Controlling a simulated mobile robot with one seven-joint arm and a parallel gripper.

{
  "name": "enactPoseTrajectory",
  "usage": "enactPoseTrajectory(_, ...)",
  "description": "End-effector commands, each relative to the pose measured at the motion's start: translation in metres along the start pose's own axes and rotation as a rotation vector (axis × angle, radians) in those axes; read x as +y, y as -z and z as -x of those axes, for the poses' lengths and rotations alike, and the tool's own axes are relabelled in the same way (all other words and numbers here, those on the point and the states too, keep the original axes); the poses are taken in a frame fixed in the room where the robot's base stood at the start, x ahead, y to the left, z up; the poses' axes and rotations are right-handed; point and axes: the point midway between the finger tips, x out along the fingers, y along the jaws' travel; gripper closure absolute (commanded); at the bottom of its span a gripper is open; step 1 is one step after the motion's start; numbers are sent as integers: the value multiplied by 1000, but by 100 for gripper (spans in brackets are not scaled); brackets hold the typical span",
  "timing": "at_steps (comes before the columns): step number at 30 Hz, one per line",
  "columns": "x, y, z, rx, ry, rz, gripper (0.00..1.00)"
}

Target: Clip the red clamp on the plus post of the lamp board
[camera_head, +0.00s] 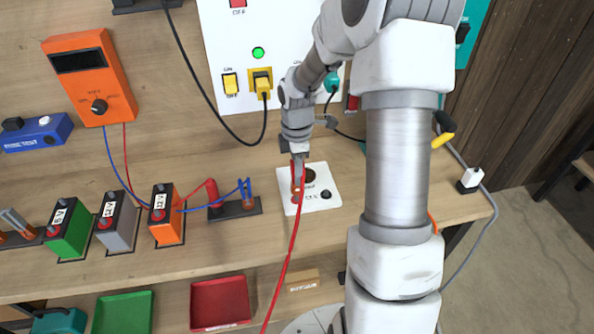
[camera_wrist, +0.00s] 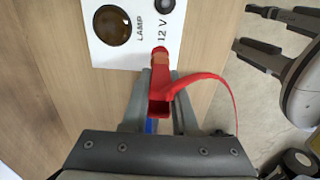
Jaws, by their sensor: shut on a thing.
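The lamp board (camera_head: 322,180) is a white plate with a dark round lamp (camera_head: 309,175) and a black post (camera_head: 326,194); it also shows at the top of the wrist view (camera_wrist: 95,50). My gripper (camera_head: 298,163) is above it, pointing down, shut on the red clamp (camera_wrist: 163,95). The red clamp's nose is at the plus post (camera_wrist: 160,52), which shows a red top and copper-coloured part at the board's edge. I cannot tell whether the jaws are around the post or just beside it. A red lead (camera_head: 287,255) hangs from the clamp over the bench front.
Left of the board, a dark holder (camera_head: 228,213) carries red and blue clips. Orange (camera_head: 168,228), grey (camera_head: 117,222) and green (camera_head: 68,228) batteries stand farther left. An orange meter (camera_head: 90,78) lies behind. A white panel with a lit green lamp (camera_head: 258,53) stands at the back.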

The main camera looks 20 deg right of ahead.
Motion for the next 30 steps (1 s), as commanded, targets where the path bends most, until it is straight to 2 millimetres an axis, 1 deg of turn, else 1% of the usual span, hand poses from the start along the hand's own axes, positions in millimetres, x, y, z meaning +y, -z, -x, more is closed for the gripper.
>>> enactPoseTrajectory(14, 0, 0, -1, 0, 0, 0, 100)
enactPoseTrajectory(30, 0, 0, -14, 0, 1, 0, 100)
